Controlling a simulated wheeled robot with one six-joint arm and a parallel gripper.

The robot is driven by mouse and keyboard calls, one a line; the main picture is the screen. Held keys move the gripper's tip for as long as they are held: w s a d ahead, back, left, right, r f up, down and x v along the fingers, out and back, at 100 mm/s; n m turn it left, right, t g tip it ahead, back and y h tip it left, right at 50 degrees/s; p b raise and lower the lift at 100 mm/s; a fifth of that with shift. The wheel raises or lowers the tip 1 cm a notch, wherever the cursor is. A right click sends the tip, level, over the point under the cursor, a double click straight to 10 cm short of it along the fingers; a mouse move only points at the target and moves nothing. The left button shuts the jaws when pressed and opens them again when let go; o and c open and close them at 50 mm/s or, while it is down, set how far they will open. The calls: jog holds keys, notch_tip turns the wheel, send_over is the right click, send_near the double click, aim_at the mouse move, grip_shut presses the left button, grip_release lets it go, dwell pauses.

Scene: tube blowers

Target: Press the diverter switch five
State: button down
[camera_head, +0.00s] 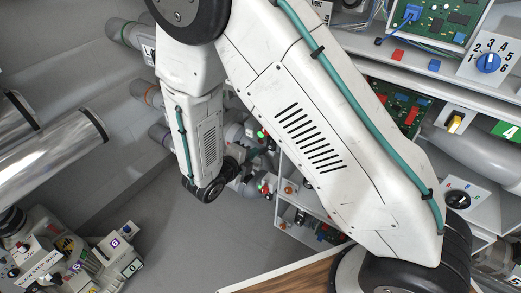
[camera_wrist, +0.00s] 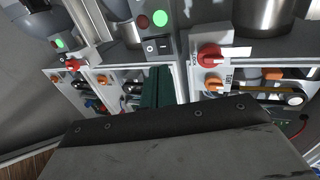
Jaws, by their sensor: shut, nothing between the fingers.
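My gripper (camera_wrist: 157,80) shows in the wrist view as dark green fingers, closed together and empty, reaching up from behind the dark plate of my wrist. Just above the fingertips is a black rocker switch (camera_wrist: 158,46) on a grey housing. A green light (camera_wrist: 160,18) and a red one (camera_wrist: 143,21) sit above it. I cannot read a number five on it, and cannot tell whether the fingers touch it. My arm hides much of the middle there.
In the wrist view a red rotary knob (camera_wrist: 210,57) is right of the fingers, with orange knobs on the panels at both sides. In the head view a numbered blue dial (camera_head: 488,63) is at upper right. Shiny metal tubes (camera_head: 60,145) lie at left. Grey floor is open below my arm.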

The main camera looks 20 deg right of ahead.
aim_at(269, 148)
jog(key=v, duration=0.5)
jog(key=shift+r, duration=0.15)
jog(key=shift+s+a+f, duration=0.1)
jog(key=shift+a+f, duration=0.05)
jog(key=shift+f, duration=0.3)
jog(key=shift+s+a+f, duration=0.1)
jog(key=shift+a+f, duration=0.05)
jog(key=shift+f, duration=0.3)
jog(key=shift+w+d, duration=0.1)
jog(key=x, duration=1.4)
jog(key=shift+f, duration=0.2)
